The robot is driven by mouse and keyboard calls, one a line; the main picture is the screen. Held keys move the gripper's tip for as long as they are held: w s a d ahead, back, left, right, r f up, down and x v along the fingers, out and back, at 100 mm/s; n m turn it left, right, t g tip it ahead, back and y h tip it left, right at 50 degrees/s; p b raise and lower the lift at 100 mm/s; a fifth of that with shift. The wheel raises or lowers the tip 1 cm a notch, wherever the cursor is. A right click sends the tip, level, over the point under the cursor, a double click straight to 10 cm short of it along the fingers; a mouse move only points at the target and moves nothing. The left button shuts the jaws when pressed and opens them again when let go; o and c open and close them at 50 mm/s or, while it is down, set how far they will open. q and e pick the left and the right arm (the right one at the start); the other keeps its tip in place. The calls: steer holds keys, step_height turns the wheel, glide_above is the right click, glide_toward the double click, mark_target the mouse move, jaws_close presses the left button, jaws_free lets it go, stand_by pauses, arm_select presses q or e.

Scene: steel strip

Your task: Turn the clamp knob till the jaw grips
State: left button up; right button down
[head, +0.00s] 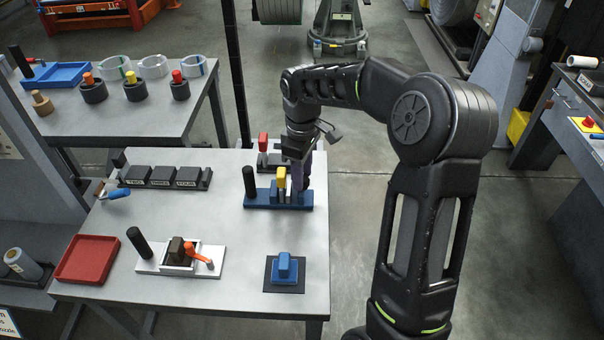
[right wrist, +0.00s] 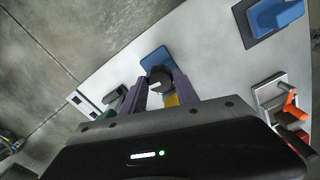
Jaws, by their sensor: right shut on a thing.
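The clamp has a long blue base (head: 262,207) on the steel table, with a black upright post (head: 249,181) at its left end and a yellow-topped piece (head: 282,176) near its right end. My right gripper (head: 300,184) comes down from above at the clamp's right end. In the right wrist view its purple fingers are shut on a round black knob (right wrist: 160,79) with a pale mark. The blue base (right wrist: 155,58) shows beyond the knob. The gripper hides the knob in the head view. Whether the jaw touches anything is too small to tell. My left gripper is out of view.
A red-topped fixture (head: 264,143) stands just behind. A blue block on a dark pad (head: 284,270), an orange-handled toggle fixture (head: 203,261) and a red tray (head: 88,260) are in front. Dark labelled blocks (head: 162,175) lie at the back left. Bare table surrounds the clamp's front.

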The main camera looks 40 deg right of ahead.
steer(key=m+b, duration=0.1)
steer(key=m, duration=1)
steer(key=shift+m+b, duration=0.4)
steer(key=c, duration=0.9)
jaws_free()
steer(key=shift+c, duration=0.2)
steer(key=shift+a, duration=0.1)
step_height(320, 180, up, 8)
steer(key=shift+f+b, duration=0.1)
steer(key=shift+b, duration=0.25)
